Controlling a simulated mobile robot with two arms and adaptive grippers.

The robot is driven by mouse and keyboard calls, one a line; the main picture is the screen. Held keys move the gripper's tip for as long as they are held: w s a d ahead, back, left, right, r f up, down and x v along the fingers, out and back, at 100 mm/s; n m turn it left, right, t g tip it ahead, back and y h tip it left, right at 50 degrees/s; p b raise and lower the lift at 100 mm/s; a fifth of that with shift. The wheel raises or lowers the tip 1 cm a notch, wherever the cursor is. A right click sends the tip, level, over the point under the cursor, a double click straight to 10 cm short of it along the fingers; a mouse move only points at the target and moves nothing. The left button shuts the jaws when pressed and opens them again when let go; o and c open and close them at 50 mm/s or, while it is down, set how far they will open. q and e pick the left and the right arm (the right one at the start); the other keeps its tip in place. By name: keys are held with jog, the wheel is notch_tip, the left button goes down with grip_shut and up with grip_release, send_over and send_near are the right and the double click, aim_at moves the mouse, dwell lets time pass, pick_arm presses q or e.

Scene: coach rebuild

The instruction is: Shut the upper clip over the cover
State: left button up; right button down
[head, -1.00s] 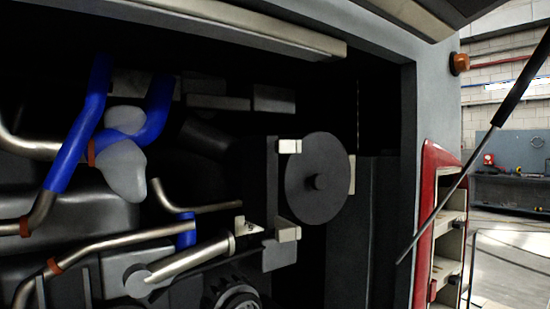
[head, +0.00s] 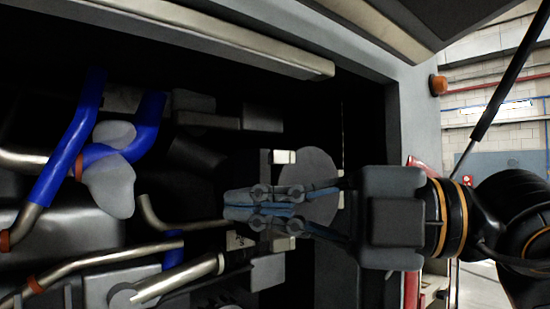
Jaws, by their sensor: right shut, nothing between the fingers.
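The cover (head: 314,170), a round dark grey disc, stands upright in the engine bay; my right gripper hides its lower part. The upper clip (head: 284,157) is a small cream block at the disc's upper left edge. I cannot tell whether it grips the rim. My right gripper (head: 230,206) reaches in from the right, with its fingers pointing left across the front of the disc, below the upper clip. The fingers are shut and empty. I see no contact with the clip. My left gripper is not in view.
Blue hoses (head: 68,140) and metal pipes (head: 110,250) fill the bay's left side. A cream rail (head: 190,38) runs along the top. The grey bay frame (head: 418,115) stands behind my right arm. A black strut (head: 505,85) slants at the right.

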aim_at(276, 156)
jog(key=d+r+m+t+h, duration=0.4)
jog(key=d+r+m+t, duration=0.1)
jog(key=t, duration=0.2)
jog(key=shift+d+t+h, duration=0.4)
jog(key=shift+w, duration=0.1)
jog(key=w+a+p, duration=0.1)
jog(key=w+p, duration=0.1)
jog(key=w+a+p, duration=0.1)
jog(key=w+p, duration=0.1)
jog(key=w, duration=0.1)
jog(key=w+a+p, duration=0.2)
jog(key=w, duration=0.1)
jog(key=shift+w+r, duration=0.1)
jog(key=shift+w, duration=0.15)
jog(key=shift+d, duration=0.4)
jog(key=shift+w+a, duration=0.1)
jog(key=shift+a, duration=0.2)
jog(key=shift+d, duration=0.15)
